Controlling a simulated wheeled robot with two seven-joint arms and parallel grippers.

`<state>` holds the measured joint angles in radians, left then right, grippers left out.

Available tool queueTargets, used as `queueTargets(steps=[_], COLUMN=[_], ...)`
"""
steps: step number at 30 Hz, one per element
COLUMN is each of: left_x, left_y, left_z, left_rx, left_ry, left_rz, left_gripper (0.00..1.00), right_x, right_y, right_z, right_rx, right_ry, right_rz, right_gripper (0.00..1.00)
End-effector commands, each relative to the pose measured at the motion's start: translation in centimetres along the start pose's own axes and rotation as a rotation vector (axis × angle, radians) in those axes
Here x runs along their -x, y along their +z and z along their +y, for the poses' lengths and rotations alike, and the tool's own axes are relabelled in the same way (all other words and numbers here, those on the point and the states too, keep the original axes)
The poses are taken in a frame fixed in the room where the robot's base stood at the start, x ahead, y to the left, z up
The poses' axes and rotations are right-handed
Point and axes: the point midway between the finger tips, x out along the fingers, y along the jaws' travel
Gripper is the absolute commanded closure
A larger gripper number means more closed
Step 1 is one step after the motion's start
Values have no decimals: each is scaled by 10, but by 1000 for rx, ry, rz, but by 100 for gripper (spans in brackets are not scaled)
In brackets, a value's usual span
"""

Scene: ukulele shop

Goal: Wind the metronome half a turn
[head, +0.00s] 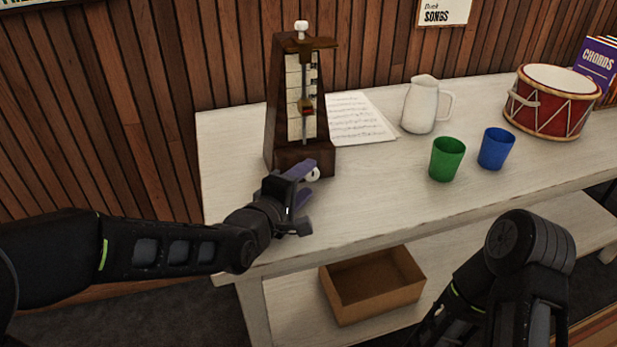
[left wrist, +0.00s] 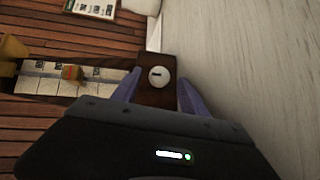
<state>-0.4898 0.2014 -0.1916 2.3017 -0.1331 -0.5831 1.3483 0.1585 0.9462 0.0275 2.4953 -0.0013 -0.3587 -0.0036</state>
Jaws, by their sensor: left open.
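The metronome (head: 290,150) is a dark brown wooden pyramid with a pale scale face, standing upright at the left end of the white table. Its pendulum rod carries a red-and-brass weight (head: 305,106). A round white winding knob (head: 312,174) sits low on its front; it also shows in the left wrist view (left wrist: 159,76) with a dark mark across it. My left gripper (head: 307,183) is open with purple fingers in front of the metronome's base. In the left wrist view the fingers are on either side of the knob, apart from it. My right gripper is not visible; only its arm shows.
The white table (head: 250,225) holds sheet music (head: 360,120), a white jug (head: 422,105), a green cup (head: 446,160), a blue cup (head: 495,149) and a red drum (head: 550,103). A cardboard box (head: 372,309) is on the lower shelf. The table front right of my left gripper is clear.

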Motion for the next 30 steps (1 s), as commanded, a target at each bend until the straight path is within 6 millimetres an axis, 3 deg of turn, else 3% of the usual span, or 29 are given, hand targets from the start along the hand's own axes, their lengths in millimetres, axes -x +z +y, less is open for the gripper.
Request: queueTargets(steps=[6,14,30], left_x=[-20,-21,-20], left_y=[0,0,0], left_z=[0,0,0], left_rx=[0,0,0], left_ry=[1,1,0], left_rz=[1,1,0], left_gripper=[49,49,92], right_x=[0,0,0], right_y=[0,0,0], right_z=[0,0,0], right_rx=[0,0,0], right_ry=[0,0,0], right_rz=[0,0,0], right_gripper=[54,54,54])
